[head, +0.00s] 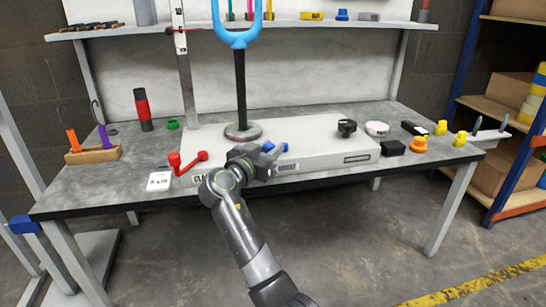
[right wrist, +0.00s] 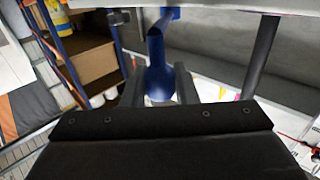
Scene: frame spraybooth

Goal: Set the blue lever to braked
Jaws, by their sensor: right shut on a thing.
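The blue lever (head: 269,146) is at the front edge of the pale raised base on the bench, mostly covered by my right gripper (head: 272,155). In the right wrist view the blue lever (right wrist: 158,82) has a rounded knob between the two dark fingers, with a narrow blue stem running up from it. My right gripper is shut on this knob. A small dark label (head: 287,167) is on the base's front face beside the lever; its text is too small to read surely. Which setting the lever is at cannot be told. My left gripper is not in view.
A red lever (head: 188,160) sits at the base's left end, near a white card (head: 159,180). A post with a light-blue fork (head: 238,36) rises behind the gripper.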

